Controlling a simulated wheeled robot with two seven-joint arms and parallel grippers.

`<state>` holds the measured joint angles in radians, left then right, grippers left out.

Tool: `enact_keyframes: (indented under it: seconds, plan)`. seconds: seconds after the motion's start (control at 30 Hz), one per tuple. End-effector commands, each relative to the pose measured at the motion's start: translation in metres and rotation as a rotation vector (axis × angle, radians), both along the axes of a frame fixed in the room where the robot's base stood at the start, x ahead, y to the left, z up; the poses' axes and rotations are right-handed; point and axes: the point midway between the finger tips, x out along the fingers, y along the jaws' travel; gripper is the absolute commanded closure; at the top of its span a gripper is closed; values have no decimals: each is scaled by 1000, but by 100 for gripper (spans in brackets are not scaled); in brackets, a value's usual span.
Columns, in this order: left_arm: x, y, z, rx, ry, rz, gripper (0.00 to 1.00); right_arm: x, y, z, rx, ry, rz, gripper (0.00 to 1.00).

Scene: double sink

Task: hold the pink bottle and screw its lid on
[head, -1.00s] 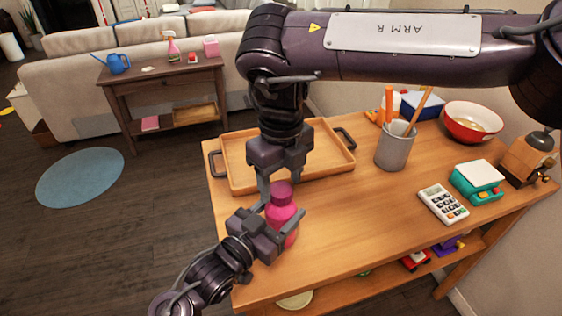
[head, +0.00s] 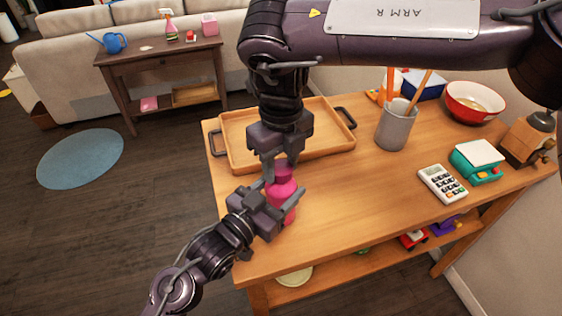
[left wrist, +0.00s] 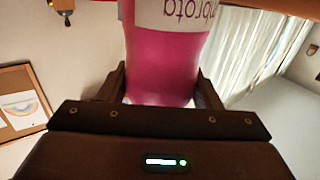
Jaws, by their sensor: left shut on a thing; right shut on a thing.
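The pink bottle (head: 285,209) stands upright at the table's near left, by the front edge of the tray. My left gripper (head: 279,199) is shut around its body from the left. In the left wrist view the bottle (left wrist: 160,62) fills the space between the fingers, with part of a white label showing. The pink lid (head: 284,171) is at the top of the bottle. My right gripper (head: 281,172) points down from above and is shut on the lid. The fingers partly hide the neck, so I cannot tell how tightly the lid sits.
A wooden tray (head: 232,166) with dark handles lies behind the bottle. A grey pen cup (head: 396,128), calculator (head: 442,183), teal scale (head: 477,163) and red bowl (head: 474,102) stand to the right. The table between bottle and calculator is clear.

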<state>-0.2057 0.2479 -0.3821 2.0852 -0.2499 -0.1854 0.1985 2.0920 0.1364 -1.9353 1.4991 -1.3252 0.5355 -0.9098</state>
Motion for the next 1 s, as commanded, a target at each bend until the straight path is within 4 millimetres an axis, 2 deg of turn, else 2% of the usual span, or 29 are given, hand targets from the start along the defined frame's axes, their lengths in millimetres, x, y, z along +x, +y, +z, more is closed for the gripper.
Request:
enact_keyframes:
  seconds: [0.07,0.5,0.7,0.77,0.9,0.93,1.0]
  plan:
    - [0,0,0,-1,-1,0,100,0,0,0,3,1,-95,88]
    - [0,0,0,0,0,0,100,1,0,0,1,-2,-1084,88]
    - [0,0,0,0,0,0,100,1,0,-1,1,-2,-1478,88]
    - [0,0,0,0,0,0,100,1,0,-1,1,-2,-1541,88]
    - [0,0,0,0,0,0,100,1,0,-1,1,-2,-1531,88]
    - [0,0,0,0,0,0,100,0,0,-1,0,-1,-1531,57]
    - [0,0,0,0,0,0,100,0,0,-1,0,-1,-1530,48]
